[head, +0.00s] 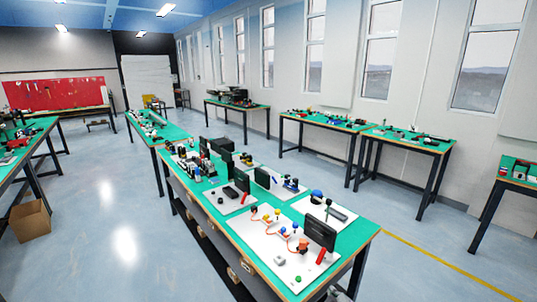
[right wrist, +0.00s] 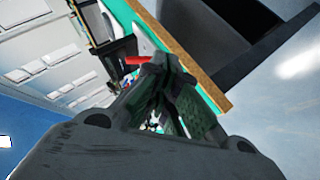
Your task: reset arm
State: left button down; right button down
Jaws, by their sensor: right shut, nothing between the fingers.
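My right gripper (right wrist: 157,68) fills the lower middle of the right wrist view. Its two dark fingers meet at the tips, and it is shut and empty. Past the tips lies the wooden edge of a green-topped table (right wrist: 190,70), with a red object (right wrist: 137,60) near the fingertips; whether they touch it I cannot tell. In the head view only a small grey part of what looks like my right gripper (head: 340,294) shows at the bottom, beside the near end of the table. My left gripper is not in view.
The long green table (head: 352,243) holds white boards with small coloured parts, dark upright panels (head: 321,232) and a red block (head: 321,256). More green tables (head: 410,140) stand along the window wall. A cardboard box (head: 30,221) is on the floor at left. The floor (head: 110,220) between is clear.

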jog(key=s+f+m+g+y, duration=0.2)
jog(key=s+m+g, duration=0.55)
jog(key=s, duration=1.45)
jog(key=s+f+g, duration=0.2)
jog(key=s+f, duration=0.1)
jog(key=f, duration=3)
jog(key=s+d+f, duration=0.2)
jog(key=s+f, duration=0.8)
jog(key=s, duration=0.1)
jog(key=s+d+f, duration=0.3)
jog(key=s+f, duration=0.7)
jog(key=s, duration=0.1)
jog(key=shift+s+f+n+g, duration=0.15)
jog(key=shift+n+g, duration=0.3)
